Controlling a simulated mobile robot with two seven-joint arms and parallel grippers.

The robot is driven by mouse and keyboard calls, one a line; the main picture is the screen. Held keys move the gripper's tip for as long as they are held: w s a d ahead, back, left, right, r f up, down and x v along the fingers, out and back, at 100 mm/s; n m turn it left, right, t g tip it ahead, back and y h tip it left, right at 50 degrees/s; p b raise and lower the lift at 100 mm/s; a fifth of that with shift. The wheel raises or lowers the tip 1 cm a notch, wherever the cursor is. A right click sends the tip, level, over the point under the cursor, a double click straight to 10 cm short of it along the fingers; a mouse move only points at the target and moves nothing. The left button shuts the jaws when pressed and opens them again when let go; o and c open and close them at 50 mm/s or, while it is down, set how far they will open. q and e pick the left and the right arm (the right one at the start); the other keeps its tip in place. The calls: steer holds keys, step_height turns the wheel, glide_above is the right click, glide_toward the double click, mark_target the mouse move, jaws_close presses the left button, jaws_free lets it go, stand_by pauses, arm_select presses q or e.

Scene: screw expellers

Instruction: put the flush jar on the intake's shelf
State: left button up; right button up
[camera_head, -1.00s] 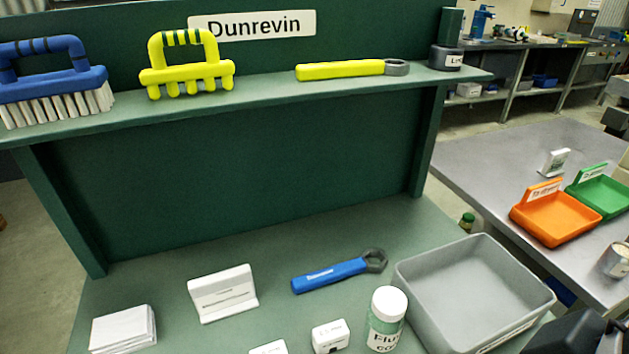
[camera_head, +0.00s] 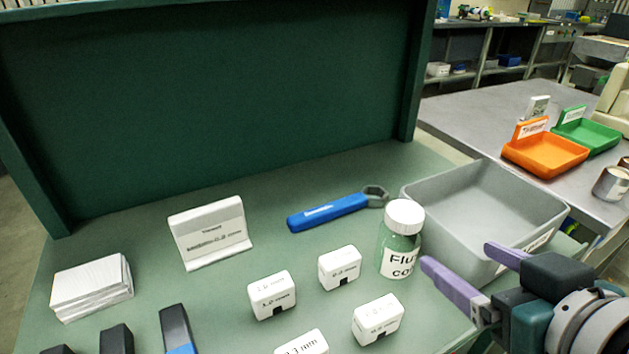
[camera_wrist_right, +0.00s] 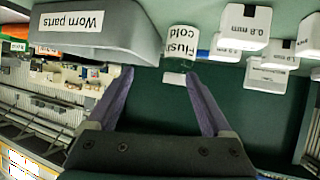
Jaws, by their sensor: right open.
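The flush jar (camera_head: 401,240) is a clear green jar with a white lid and a "Flu… co…" label. It stands upright on the green bench, beside the grey bin. In the right wrist view the jar (camera_wrist_right: 181,47) is labelled "Flush cold" and lies just beyond the fingertips, nearer the right-hand one. My right gripper (camera_head: 457,253) is open and empty, with purple fingers directed at the jar from the right, apart from it. It also shows in the wrist view (camera_wrist_right: 158,74). My left gripper is out of view. No shelf shows clearly in the head view now.
A grey bin (camera_head: 440,215), labelled "Worn parts" in the wrist view, is close to the jar and right gripper. Small white labelled blocks (camera_head: 340,268) stand left of the jar. A blue wrench (camera_head: 325,212) lies behind. A sign (camera_head: 210,235) and white stack (camera_head: 92,287) stand left.

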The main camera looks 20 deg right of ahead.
mark_target(410, 254)
steer(key=f, duration=0.1)
steer(key=a+f+t+y+b, duration=0.1)
steer(key=f+n, duration=0.1)
steer(key=shift+w+a+f+y, duration=0.15)
steer(key=shift+w+a+y, duration=0.15)
steer(key=shift+a+y, duration=0.1)
steer(key=shift+w+a+f, duration=0.1)
steer(key=shift+w+a, duration=0.05)
steer(key=shift+a, duration=0.05)
steer(key=w, duration=0.1)
steer(key=w+f, duration=0.1)
steer(key=w, duration=0.1)
steer(key=shift+w+d+t, duration=0.1)
steer(key=shift+t, duration=0.2)
steer(key=shift+b+x, duration=0.35)
steer(key=shift+x, duration=2.8)
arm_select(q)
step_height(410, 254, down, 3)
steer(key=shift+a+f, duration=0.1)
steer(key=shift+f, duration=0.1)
arm_select(e)
steer(key=shift+d, duration=0.1)
steer(key=c, duration=1.3)
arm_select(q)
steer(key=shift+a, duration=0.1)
arm_select(e)
steer(key=shift+r, duration=0.1)
jaws_close()
steer(key=shift+r, duration=0.1)
